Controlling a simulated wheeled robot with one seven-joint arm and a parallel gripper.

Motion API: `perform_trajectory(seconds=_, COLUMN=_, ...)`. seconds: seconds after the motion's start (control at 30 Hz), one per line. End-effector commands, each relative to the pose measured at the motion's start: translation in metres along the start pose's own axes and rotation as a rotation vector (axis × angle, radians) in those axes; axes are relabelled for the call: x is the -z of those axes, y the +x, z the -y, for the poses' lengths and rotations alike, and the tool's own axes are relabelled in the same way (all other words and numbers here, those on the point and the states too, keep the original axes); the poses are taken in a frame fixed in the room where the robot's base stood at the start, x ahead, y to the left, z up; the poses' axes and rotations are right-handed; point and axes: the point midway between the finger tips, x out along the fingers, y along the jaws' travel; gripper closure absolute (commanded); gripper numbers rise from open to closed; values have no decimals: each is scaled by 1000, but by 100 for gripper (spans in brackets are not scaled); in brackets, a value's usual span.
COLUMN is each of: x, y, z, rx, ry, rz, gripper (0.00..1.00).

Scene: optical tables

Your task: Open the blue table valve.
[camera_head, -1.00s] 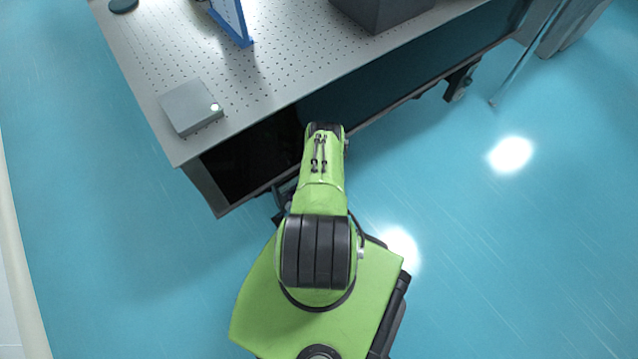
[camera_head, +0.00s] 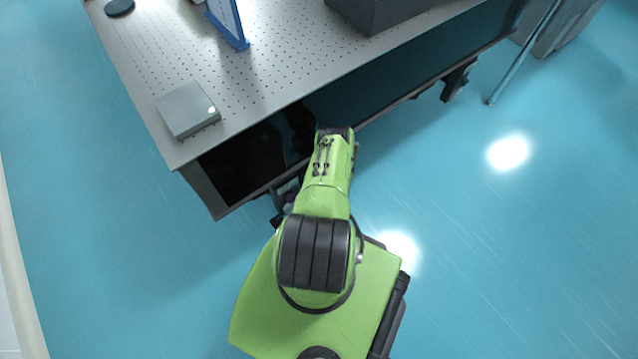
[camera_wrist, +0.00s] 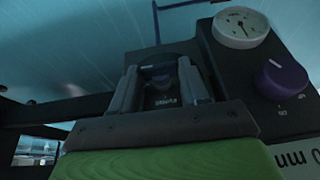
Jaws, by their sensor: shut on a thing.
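In the wrist view, a dark valve box (camera_wrist: 222,62) carries a round gauge (camera_wrist: 240,27) and a dark blue-purple knob (camera_wrist: 282,76) at right. My gripper (camera_wrist: 160,82) is at the box, left of that knob. Its two grey fingers are shut on a small dark knob (camera_wrist: 161,74), which is mostly in shadow; its colour is hard to tell. A small label shows beneath it. I cannot tell from the picture how far this knob is turned. In the head view my arm reaches to the table's front side and hides the gripper and the valve.
A perforated grey optical table (camera_head: 283,72) stands ahead, with a dark open side below its top. On it are a grey box (camera_head: 188,109), a blue-framed panel (camera_head: 228,22) and a dark box (camera_head: 375,12). Clear blue floor (camera_head: 500,240) lies at right.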

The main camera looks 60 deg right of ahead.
Motion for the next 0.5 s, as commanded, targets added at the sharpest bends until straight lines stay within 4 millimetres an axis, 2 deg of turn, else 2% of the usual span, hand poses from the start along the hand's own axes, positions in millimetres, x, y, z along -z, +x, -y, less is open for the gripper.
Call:
perform_trajectory(seconds=0.03, x=0, y=0, z=0, rx=1, ry=1, rz=0, gripper=86)
perform_trajectory(seconds=0.07, x=0, y=0, z=0, rx=1, ry=1, rz=0, gripper=54)
perform_trajectory(seconds=0.2, x=0, y=0, z=0, rx=0, ry=1, rz=0, gripper=32)
perform_trajectory(seconds=0.23, x=0, y=0, z=0, rx=0, ry=1, rz=0, gripper=30)
perform_trajectory(seconds=0.5, x=0, y=-2, z=0, rx=0, ry=1, rz=0, gripper=30)
